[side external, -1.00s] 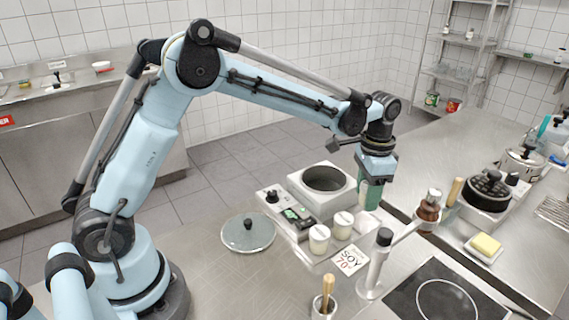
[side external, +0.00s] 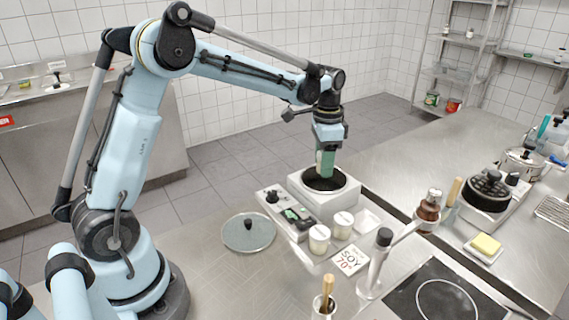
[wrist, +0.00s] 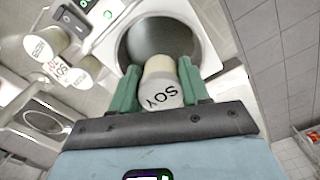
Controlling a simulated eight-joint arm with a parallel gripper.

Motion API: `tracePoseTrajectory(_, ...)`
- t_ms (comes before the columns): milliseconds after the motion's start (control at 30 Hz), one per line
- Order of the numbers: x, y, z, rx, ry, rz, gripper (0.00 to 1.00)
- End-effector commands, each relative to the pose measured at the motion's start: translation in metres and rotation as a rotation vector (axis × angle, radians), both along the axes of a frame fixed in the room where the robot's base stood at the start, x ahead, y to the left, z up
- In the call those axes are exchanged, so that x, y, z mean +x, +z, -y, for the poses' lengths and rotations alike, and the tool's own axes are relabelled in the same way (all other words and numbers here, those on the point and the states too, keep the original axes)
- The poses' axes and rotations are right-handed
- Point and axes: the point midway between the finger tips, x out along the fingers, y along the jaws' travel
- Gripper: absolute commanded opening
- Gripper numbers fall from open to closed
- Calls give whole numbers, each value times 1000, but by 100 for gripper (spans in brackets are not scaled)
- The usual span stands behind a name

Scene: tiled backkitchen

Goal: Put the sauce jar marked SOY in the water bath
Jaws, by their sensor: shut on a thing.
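My gripper (side external: 326,166) is shut on a cream jar marked SOY (wrist: 162,88). In the wrist view its green fingers (wrist: 159,72) grip both sides of the jar, and the lettering faces the camera. The water bath (side external: 308,201) is a white box with a round dark opening. My gripper is over this opening, with the fingertips at or just inside the rim. I cannot tell how deep the jar is. The bath (wrist: 207,50) also lies straight beyond the jar in the wrist view. The jar is mostly hidden by the fingers in the side view.
Two similar cream jars (side external: 319,241) (side external: 342,225) stand on a tray by the bath's control panel (side external: 290,213). A card reading SOY 70° (side external: 349,260) lies in front. A round lid (side external: 249,234) lies to the left. A tap (side external: 376,262) and a hob (side external: 438,300) are at front right.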

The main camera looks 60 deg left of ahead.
Motion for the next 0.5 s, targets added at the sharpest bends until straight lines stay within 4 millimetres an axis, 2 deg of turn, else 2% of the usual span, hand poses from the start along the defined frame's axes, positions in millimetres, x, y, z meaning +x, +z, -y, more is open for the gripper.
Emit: tracePoseTrajectory(500,0,-47,1,0,0,0,13)
